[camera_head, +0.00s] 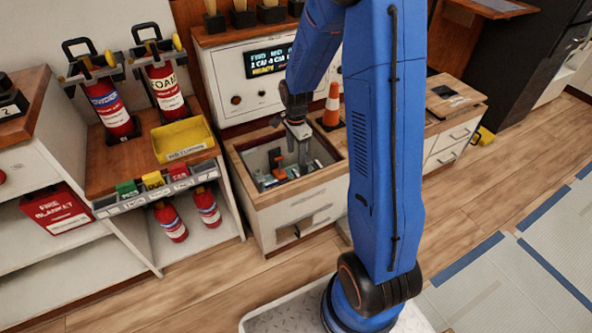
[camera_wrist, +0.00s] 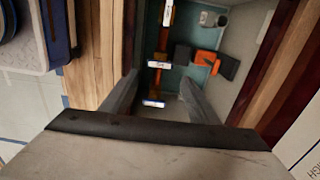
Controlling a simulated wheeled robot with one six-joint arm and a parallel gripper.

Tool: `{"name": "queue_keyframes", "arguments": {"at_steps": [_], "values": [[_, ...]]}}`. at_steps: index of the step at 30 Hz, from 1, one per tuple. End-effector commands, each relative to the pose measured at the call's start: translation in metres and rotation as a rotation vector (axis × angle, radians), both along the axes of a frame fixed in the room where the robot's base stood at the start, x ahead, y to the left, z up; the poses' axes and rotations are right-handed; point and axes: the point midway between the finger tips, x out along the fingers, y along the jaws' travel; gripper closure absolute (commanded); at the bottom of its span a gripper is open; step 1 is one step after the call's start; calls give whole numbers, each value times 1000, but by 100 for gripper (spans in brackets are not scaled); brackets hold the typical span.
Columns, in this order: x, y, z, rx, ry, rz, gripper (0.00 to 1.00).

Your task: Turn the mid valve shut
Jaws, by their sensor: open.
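An open recessed box (camera_head: 240,157) in the wooden counter holds small fittings. In the wrist view, a line of orange pieces with three white labels runs along its left side. The middle label (camera_wrist: 158,64) is too small to read. An orange and black fitting (camera_wrist: 207,64) lies to the right of it. Which piece is the mid valve, and how far it is turned, I cannot tell. My gripper (camera_head: 302,150) is above the box, pointing down into it. In the wrist view my gripper (camera_wrist: 160,92) is open, with its fingers apart and nothing between them.
A yellow tray (camera_head: 183,140) and fire extinguishers (camera_head: 110,105) are to the left. A display panel (camera_head: 262,62) rises behind. The box's wooden rim surrounds the opening closely.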

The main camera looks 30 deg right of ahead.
Motion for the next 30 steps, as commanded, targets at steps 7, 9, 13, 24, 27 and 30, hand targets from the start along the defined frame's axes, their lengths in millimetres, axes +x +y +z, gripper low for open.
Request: {"name": "queue_keyframes", "arguments": {"at_steps": [7, 9, 13, 24, 27, 30], "values": [[-1, 0, -43, 1, 3, 0, 45], [-1, 0, -53, 1, 3, 0, 45], [-1, 0, -71, 1, 2, 0, 45], [0, 0, -93, 1, 0, 0, 45], [0, 0, -93, 0, -1, 1, 45], [0, 0, -93, 0, -1, 0, 45]]}}
